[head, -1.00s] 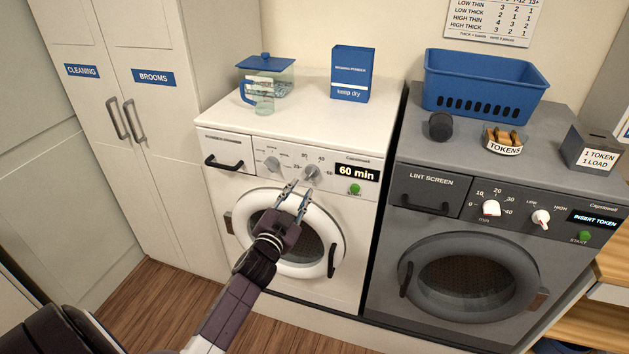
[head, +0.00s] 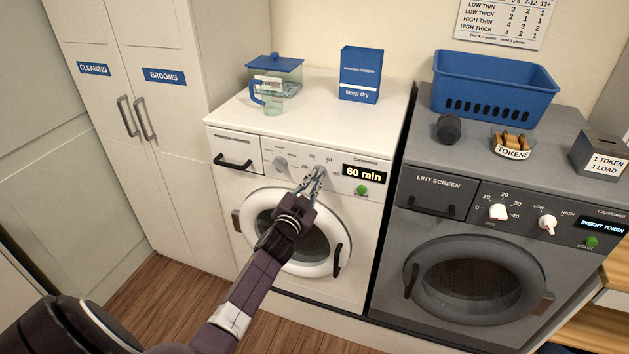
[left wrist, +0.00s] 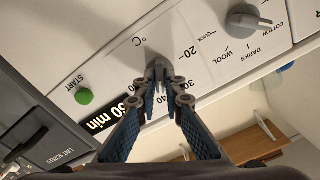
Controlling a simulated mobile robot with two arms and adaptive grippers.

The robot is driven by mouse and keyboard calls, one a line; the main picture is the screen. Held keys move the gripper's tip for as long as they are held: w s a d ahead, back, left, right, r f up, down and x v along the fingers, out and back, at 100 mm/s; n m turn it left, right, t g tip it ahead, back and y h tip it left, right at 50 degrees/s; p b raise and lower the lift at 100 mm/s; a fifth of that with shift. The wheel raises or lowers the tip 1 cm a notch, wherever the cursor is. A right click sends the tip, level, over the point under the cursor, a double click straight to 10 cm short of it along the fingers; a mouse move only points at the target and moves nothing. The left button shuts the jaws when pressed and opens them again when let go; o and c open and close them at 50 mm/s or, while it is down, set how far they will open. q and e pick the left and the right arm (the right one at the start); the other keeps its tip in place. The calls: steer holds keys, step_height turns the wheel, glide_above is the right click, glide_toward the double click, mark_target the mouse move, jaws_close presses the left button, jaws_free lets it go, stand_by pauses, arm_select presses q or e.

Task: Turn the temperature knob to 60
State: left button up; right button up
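The white washer (head: 230,188) has a control panel with two grey knobs. The temperature knob (left wrist: 154,61) lies under the °C mark, with 20, 30 and 40 printed around it in the left wrist view. My left gripper (head: 318,171) is at this knob in the head view. In the left wrist view its fingertips (left wrist: 160,72) are close together on the knob and appear shut on it. They cover most of the knob, so its pointer direction and the 60 mark cannot be read. My right gripper is not in view.
The program knob (head: 280,163) is left of the temperature knob. A display (head: 363,173) reading 60 min and a green start button (head: 361,190) are to its right. The round door (head: 258,225) is below. A grey dryer (head: 388,240) stands to the right.

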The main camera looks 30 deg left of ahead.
arm_select(q)
jaws_close()
steer(key=shift+m, duration=0.8)
steer(key=m+b, duration=0.1)
steer(key=m, duration=0.3)
steer(key=shift+f+b, duration=0.1)
steer(key=shift+b, duration=0.25)
steer(key=m, duration=0.3)
steer(key=shift+m+b, duration=0.5)
steer(key=shift+m, duration=1.2)
steer(key=o, duration=0.6)
jaws_free()
